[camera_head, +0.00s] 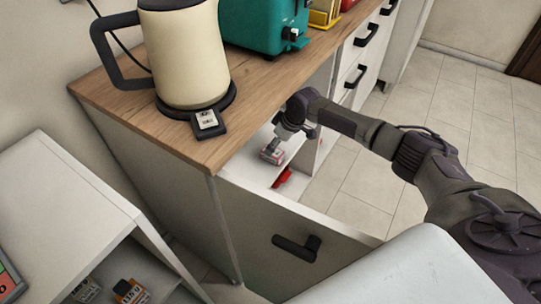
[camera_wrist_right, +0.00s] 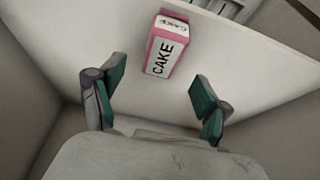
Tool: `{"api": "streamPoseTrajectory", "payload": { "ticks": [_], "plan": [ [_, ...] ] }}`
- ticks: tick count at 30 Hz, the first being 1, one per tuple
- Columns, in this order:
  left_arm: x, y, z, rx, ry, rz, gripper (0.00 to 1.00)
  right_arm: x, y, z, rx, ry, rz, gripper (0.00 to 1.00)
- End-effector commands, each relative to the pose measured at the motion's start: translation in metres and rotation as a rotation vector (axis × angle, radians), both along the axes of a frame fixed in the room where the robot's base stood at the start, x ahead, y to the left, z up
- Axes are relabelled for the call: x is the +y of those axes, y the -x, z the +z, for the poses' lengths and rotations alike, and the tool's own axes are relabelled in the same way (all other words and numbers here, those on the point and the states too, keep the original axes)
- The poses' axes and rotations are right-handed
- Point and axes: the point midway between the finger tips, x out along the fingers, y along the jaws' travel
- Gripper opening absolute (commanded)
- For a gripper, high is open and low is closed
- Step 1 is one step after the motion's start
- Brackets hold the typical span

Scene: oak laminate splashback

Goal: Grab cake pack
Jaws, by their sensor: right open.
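The cake pack (camera_wrist_right: 166,50) is a small pink box with a white label reading "CAKE". In the right wrist view it lies on a pale shelf (camera_wrist_right: 235,73), beyond and between my fingertips. My right gripper (camera_wrist_right: 155,92) is open, with green-padded fingers apart and nothing between them. In the head view my right arm comes in from the right and reaches into the open cabinet. There the right gripper (camera_head: 276,147) is small, near a pinkish box (camera_head: 271,156) on the shelf. The left gripper is not in view.
A red object (camera_head: 283,178) is in the cabinet. On the wooden counter (camera_head: 255,98) are a cream kettle (camera_head: 188,55) and a teal toaster (camera_head: 262,25). A low white shelf unit (camera_head: 60,200) is at left.

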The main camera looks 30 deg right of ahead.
Motion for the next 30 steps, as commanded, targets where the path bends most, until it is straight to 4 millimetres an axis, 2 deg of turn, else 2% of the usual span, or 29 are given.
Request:
{"api": "streamPoseTrajectory", "payload": {
  "ticks": [3, 7, 11, 18, 30],
  "plan": [
    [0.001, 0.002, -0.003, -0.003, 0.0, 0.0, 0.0, 0.002, -0.002, -0.022, 0.002, 0.002, 0.001, 0.76],
    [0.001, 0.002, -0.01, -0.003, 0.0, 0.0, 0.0, 0.006, -0.007, -0.039, 0.001, 0.0, 0.0, 0.76],
    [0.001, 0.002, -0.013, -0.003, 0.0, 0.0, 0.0, 0.007, -0.011, -0.046, 0.0, 0.0, 0.0, 0.76],
    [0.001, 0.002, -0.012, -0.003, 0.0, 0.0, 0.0, 0.007, -0.011, -0.046, 0.0, 0.0, 0.0, 0.74],
    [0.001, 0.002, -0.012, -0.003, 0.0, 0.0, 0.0, 0.007, -0.011, -0.046, 0.0, 0.0, 0.0, 0.1]
  ]
}}
